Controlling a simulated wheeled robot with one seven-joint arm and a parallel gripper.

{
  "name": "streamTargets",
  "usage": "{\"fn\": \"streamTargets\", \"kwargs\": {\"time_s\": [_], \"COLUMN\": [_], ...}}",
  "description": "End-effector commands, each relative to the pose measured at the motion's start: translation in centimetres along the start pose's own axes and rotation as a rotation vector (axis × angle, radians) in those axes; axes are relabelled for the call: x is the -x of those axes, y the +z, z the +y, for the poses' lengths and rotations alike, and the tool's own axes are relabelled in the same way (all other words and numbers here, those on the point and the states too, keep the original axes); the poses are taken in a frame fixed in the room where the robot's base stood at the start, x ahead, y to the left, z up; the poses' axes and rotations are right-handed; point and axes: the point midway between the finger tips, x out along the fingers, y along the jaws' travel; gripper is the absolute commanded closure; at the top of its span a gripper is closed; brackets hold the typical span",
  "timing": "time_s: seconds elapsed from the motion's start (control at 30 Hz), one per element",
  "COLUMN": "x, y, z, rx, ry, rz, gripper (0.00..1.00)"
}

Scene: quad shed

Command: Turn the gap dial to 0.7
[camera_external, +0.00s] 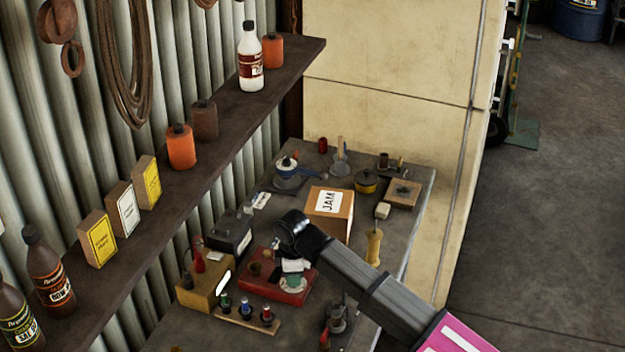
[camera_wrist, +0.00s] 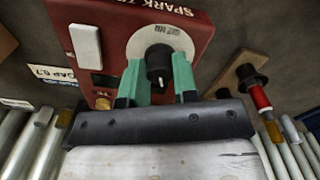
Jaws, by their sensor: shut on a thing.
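The red spark tester box (camera_external: 262,288) sits on the bench in the external view. It also fills the upper middle of the wrist view (camera_wrist: 99,15). The gap dial (camera_wrist: 158,58) is a black knob with a pale pointer line, on a round light plate marked "GAP MM". My gripper (camera_wrist: 156,88) has green fingertips on either side of the knob and is shut on it. In the external view my gripper (camera_external: 292,282) reaches down onto the box, and the knob is hidden. The dial's scale marks are too small or covered to read.
A card (camera_wrist: 50,73) beside the box reads "GAP 0.7". A wooden rack (camera_external: 246,318) with several small coloured pieces stands close in front. A yellow box (camera_external: 203,288) is at left, and a JAM carton (camera_external: 330,212) is behind. A shelf (camera_external: 225,115) runs along the wall.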

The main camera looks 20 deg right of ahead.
Motion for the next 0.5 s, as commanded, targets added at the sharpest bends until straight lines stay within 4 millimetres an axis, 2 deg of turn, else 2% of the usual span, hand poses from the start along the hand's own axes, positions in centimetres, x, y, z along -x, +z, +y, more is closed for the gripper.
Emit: {"fn": "streamTargets", "kwargs": {"time_s": [0.23, 0.5], "x": [0.02, 0.03], "y": [-0.01, -0.02], "z": [-0.02, -0.05], "rx": [-0.088, -0.292], "ry": [-0.001, -0.001], "rz": [0.0, 0.0], "gripper": [0.96, 0.96]}}
